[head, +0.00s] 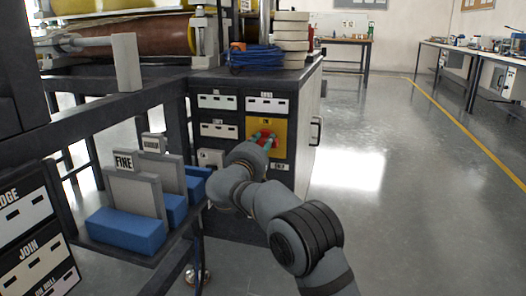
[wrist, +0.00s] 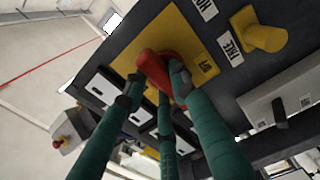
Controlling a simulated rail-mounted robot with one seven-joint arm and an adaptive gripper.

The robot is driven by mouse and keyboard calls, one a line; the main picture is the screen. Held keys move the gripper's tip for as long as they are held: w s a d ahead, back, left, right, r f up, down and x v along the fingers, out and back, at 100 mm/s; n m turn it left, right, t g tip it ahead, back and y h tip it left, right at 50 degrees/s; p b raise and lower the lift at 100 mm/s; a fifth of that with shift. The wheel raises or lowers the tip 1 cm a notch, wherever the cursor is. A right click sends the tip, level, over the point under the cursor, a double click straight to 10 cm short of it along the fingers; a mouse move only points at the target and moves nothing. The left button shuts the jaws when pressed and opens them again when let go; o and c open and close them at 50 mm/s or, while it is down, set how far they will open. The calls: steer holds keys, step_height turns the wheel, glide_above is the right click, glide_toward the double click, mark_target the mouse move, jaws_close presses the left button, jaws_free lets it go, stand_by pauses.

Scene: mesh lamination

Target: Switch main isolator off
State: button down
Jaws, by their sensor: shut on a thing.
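The main isolator is a red rotary handle (wrist: 152,66) on a yellow plate (wrist: 180,38), on the front of a dark cabinet. In the head view the yellow plate (head: 281,133) is at the cabinet's right side, with the red handle partly hidden by my fingers. My gripper (wrist: 154,88) has teal fingers with dark tips, and they are closed around the red handle from both sides. In the head view my gripper (head: 266,141) reaches the plate from the front. The small labels by the plate are too small to read surely, so I cannot tell the switch position.
A yellow knob (wrist: 264,38) sticks out beside the plate in the wrist view. White label panels (head: 217,101) cover the cabinet front. A rack with blue blocks (head: 128,229) stands left of my arm. The floor to the right (head: 400,180) is clear.

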steer(key=shift+m, duration=0.3)
steer(key=c, duration=1.4)
jaws_free()
steer(key=s, duration=0.4)
steer(key=s+a, duration=0.1)
steer(key=s, duration=0.3)
steer(key=s+a, duration=0.1)
steer(key=s, duration=0.2)
steer(key=shift+s+a, duration=0.2)
steer(key=shift+s, duration=0.2)
steer(key=w, duration=0.4)
steer(key=w+d, duration=0.1)
steer(key=w, duration=0.3)
steer(key=w+d, duration=0.1)
steer(key=w, duration=0.3)
steer(key=shift+d, duration=0.2)
steer(key=shift+s, duration=0.1)
